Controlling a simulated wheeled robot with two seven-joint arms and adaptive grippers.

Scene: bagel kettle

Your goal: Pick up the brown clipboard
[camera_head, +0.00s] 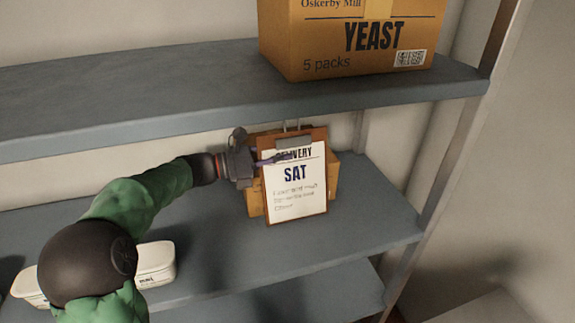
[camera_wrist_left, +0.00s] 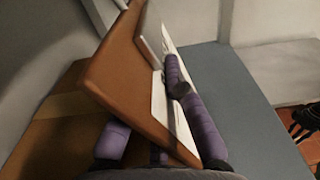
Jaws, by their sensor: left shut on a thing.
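The brown clipboard (camera_head: 267,208) stands near upright on the middle shelf, in front of a small cardboard box. It holds a white sheet that reads "SAT", with a clip at its top. My left gripper (camera_head: 268,160) reaches in from the left and is shut on the clipboard's left edge near the top. In the left wrist view, the clipboard (camera_wrist_left: 133,75) shows edge-on between the purple fingers of my left gripper (camera_wrist_left: 155,140), one finger on its brown back and one on the paper side. My right gripper is not in view.
The small cardboard box (camera_head: 254,205) is behind the clipboard. A large "YEAST" box (camera_head: 345,45) stands on the upper shelf (camera_head: 150,90), above my left gripper. A white tub (camera_head: 157,262) sits on the middle shelf (camera_head: 340,245) near my left arm. The shelf is clear right of the clipboard.

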